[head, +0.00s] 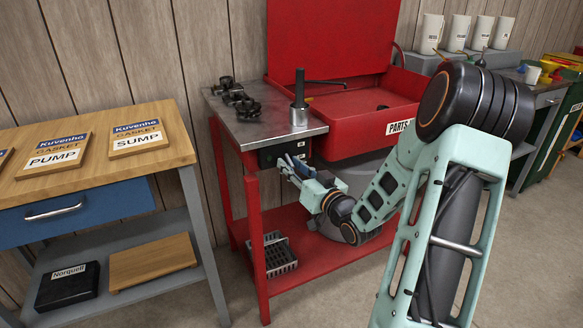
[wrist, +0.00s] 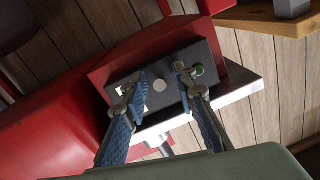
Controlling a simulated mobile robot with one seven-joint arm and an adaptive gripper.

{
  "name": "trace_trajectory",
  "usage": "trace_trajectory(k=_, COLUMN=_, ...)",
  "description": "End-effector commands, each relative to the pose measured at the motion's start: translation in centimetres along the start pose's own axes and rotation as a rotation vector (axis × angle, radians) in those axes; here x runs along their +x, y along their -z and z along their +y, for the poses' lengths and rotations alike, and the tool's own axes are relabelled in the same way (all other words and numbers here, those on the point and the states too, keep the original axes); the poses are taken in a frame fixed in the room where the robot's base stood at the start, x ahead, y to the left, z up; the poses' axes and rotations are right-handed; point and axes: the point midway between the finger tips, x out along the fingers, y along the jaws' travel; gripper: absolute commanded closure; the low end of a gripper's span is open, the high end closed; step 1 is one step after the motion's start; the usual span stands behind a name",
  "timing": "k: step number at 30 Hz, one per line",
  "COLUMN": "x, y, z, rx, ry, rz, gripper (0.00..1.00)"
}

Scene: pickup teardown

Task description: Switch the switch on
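A dark switch box (head: 269,156) is mounted under the front edge of the metal-topped red bench. In the wrist view the box face (wrist: 170,62) shows a round grey knob or button (wrist: 160,85), a small green round part (wrist: 198,70) and a pale label partly behind a finger. I cannot tell which part is the switch or how it is set. My gripper (head: 289,164) is at the front of the box. In the wrist view my gripper (wrist: 159,75) is open and empty, its blue-padded fingers on either side of the grey round part. Contact cannot be told.
The red parts washer (head: 350,125) stands right of the box, above a red lower shelf (head: 300,262). A metal cylinder with a black rod (head: 299,112) stands on the metal top (head: 240,125). A wooden-topped workbench (head: 90,165) is at left. Floor between is clear.

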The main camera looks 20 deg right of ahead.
Motion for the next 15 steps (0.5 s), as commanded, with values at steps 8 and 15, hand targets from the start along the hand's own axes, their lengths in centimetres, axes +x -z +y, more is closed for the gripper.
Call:
trace_trajectory(k=8, x=0.11, y=0.04, z=-0.03, rx=0.000, ry=0.001, rz=0.001, gripper=0.76)
trace_trajectory(k=15, x=0.09, y=0.04, z=-0.02, rx=0.000, ry=0.001, rz=0.001, gripper=1.00)
